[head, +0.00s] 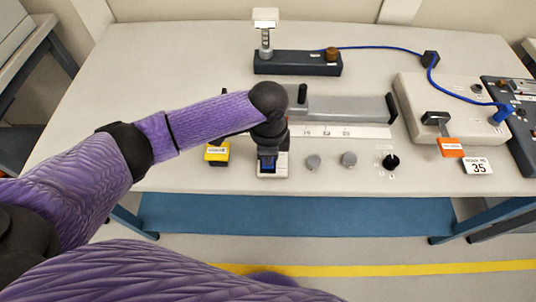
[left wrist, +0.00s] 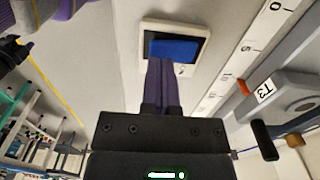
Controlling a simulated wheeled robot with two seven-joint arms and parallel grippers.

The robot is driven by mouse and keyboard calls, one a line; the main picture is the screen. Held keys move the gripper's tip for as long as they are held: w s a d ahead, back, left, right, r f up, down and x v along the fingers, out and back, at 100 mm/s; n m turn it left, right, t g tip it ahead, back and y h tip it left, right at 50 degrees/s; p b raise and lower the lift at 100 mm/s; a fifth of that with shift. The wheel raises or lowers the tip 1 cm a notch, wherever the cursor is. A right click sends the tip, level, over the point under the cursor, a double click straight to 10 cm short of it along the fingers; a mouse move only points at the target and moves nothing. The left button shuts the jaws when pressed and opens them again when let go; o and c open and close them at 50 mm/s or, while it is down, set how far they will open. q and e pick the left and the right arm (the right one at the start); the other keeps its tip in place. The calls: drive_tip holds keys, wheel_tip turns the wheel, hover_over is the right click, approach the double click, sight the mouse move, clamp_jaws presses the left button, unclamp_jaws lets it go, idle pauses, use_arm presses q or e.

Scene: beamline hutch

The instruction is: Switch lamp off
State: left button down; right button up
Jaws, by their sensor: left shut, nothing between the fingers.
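A switch with a blue rocker (head: 268,163) in a white frame (head: 275,173) lies near the table's front edge. The blue rocker also shows in the left wrist view (left wrist: 173,48), inside its white frame (left wrist: 203,34). My left gripper (left wrist: 160,62) is shut and empty, its purple fingertips overlapping the rocker's near edge in that view. I cannot tell whether they touch it. In the head view my left gripper (head: 270,146) hangs down over the switch and hides part of it. Which way the rocker is tipped is unclear. My right gripper is out of view.
A yellow block (head: 217,152) stands left of the switch, with grey knobs (head: 313,161) and a black knob (head: 390,161) to the right. Behind are a grey rail (head: 345,108) with a scale and a dark base (head: 297,63) bearing a white-topped post. A beige box (head: 450,95) stands right.

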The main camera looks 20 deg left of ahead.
use_arm(q)
drive_tip(key=shift+f+b, duration=0.3)
drive_tip(key=shift+f, duration=0.4)
idle(0.4)
wheel_tip(320, 180, up, 7)
drive_tip(key=p, duration=0.8)
drive_tip(key=shift+r, duration=0.2)
drive_tip(key=shift+f, duration=0.2)
drive_tip(key=shift+s+d, duration=0.1)
